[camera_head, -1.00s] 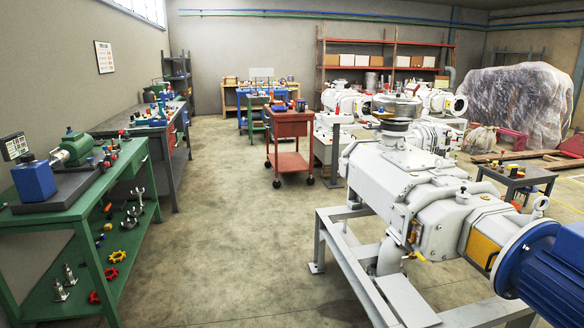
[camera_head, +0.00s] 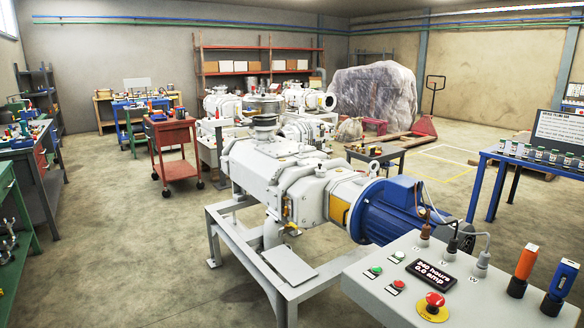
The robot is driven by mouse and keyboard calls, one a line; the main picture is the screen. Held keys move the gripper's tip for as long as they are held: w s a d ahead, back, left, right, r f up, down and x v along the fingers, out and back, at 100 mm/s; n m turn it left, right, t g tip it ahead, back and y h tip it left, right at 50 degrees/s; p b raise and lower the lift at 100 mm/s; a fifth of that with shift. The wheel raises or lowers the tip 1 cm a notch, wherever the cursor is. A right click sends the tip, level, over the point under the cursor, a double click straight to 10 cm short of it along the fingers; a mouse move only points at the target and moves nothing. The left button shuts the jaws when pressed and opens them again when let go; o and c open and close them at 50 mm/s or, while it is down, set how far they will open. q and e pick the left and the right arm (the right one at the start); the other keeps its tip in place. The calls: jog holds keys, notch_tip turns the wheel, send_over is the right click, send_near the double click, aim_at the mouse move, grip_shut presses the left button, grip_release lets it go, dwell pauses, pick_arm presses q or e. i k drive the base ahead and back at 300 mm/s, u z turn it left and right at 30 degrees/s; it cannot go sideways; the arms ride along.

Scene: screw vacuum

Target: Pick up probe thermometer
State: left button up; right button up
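I cannot say for certain which thing is the probe thermometer. Two upright hand-held devices stand at the right end of the grey control box (camera_head: 400,312): an orange one (camera_head: 525,262) with a black base and a blue one (camera_head: 563,281) with a black base. They stand side by side, slightly apart, and either could be a probe instrument. Neither of my grippers shows in the head view.
The control box carries a red stop button (camera_head: 434,302), a small display (camera_head: 431,273) and cable plugs. Behind it is the white vacuum pump (camera_head: 280,185) with its blue motor (camera_head: 395,208) on a grey frame. A blue table (camera_head: 488,185) with small bottles stands right. Open floor lies left.

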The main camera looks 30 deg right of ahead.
aim_at(527, 261)
jog(key=z, duration=3.4)
jog(key=i, duration=0.1)
jog(key=u, duration=2.4)
jog(key=i, duration=0.8)
jog(key=k, duration=0.5)
jog(key=z, duration=2.95)
jog(key=k, duration=0.85)
jog(key=u, duration=1.05)
jog(key=i, duration=1)
jog(key=k, duration=0.5)
jog(key=z, duration=0.3)
